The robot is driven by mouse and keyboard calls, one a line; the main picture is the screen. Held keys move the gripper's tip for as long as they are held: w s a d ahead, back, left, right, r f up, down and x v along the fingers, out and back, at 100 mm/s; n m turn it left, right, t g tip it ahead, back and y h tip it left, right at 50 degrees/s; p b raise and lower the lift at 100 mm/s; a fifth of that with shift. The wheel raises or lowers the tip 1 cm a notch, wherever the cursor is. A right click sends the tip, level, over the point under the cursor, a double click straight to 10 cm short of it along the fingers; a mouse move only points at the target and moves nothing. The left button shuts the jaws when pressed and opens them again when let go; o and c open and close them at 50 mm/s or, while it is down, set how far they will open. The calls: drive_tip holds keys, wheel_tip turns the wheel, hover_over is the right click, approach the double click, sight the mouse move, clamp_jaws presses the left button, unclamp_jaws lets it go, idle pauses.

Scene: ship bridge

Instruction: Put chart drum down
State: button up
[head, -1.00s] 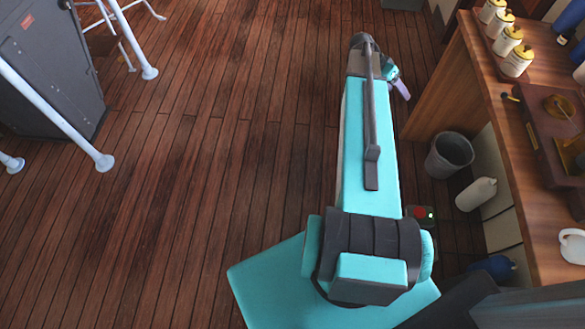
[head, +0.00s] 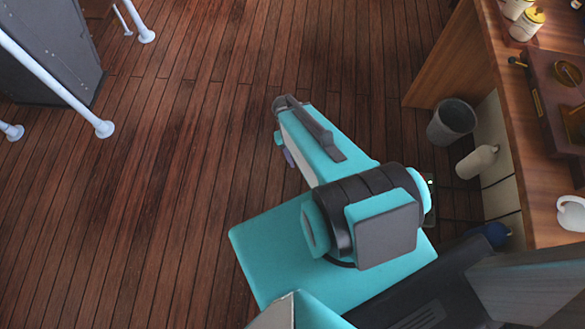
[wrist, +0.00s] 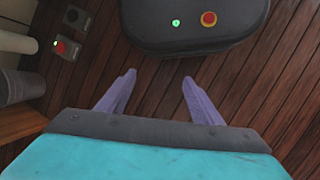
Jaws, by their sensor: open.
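My gripper (wrist: 158,78) is open in the wrist view. Its two purple fingers stand apart with only wood floor showing between them, so it holds nothing. In the head view my gripper (head: 288,156) shows only in part, low beside the folded arm and over the floor. I cannot pick out a chart drum with certainty in any view. Several white canisters with yellow lids (head: 524,24) stand at the back of the wooden counter (head: 524,165), well away from my gripper.
A blue container (head: 495,235) is nearer. A white jug (head: 571,213) is on the counter. A dark cabinet (head: 50,45) and pale rails (head: 60,85) are at left. The middle floor is clear.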

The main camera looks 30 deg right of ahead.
drive_tip(key=s+a+f+n+g+y, duration=0.1)
drive_tip(key=s+a+f+n, duration=0.1)
drive_tip(key=s+a, duration=0.6)
drive_tip(key=shift+s+f+n, duration=0.3)
drive_tip(key=shift+n, duration=0.3)
drive_tip(key=shift+a, duration=0.1)
